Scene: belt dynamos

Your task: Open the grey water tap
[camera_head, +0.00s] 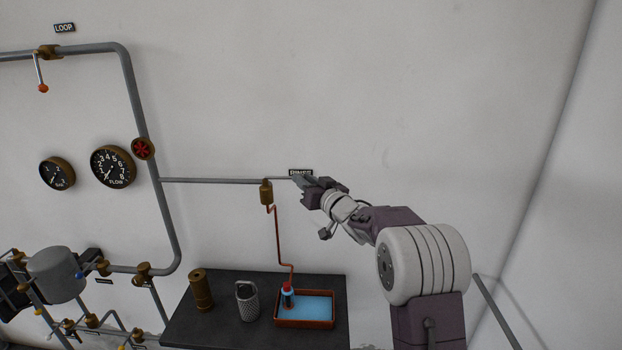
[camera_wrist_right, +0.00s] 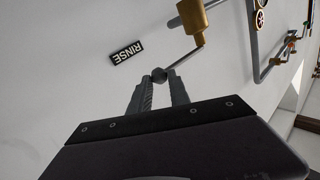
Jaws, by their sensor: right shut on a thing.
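The grey water tap has a brass body (camera_head: 266,193) under the end of a thin wall pipe. Its body also shows at the top of the right wrist view (camera_wrist_right: 193,22). A thin lever (camera_wrist_right: 180,59) runs from it to a grey ball knob (camera_wrist_right: 158,74). My right gripper (camera_head: 298,181) is at the wall, right of the tap body. In the wrist view its fingertips (camera_wrist_right: 159,82) are closed on the ball knob. My left gripper is not in view.
A RINSE label (camera_wrist_right: 126,53) is on the wall beside the knob. A copper pipe (camera_head: 277,238) drops from the tap to a blue-filled tray (camera_head: 276,322) on a dark bench (camera_head: 190,331). A perforated metal cup (camera_head: 247,302) and brass cylinder (camera_head: 201,290) stand beside it.

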